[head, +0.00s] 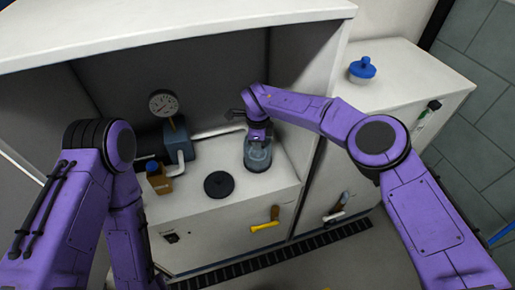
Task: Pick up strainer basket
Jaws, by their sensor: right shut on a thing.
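My right gripper (259,143) reaches down into the top of a clear cylindrical housing (257,162) on the white counter. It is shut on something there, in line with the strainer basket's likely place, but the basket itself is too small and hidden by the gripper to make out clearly. A round black lid (219,184) lies flat on the counter, left of the housing and apart from it. My left arm hangs at the left with its gripper out of the picture.
A pressure gauge (164,103) on a dark pump unit stands left of the housing, with a small brown blue-capped container (158,178) in front. An overhanging white cabinet top (160,38) and side wall enclose the counter. A blue-lidded jar (362,70) stands on the right cabinet.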

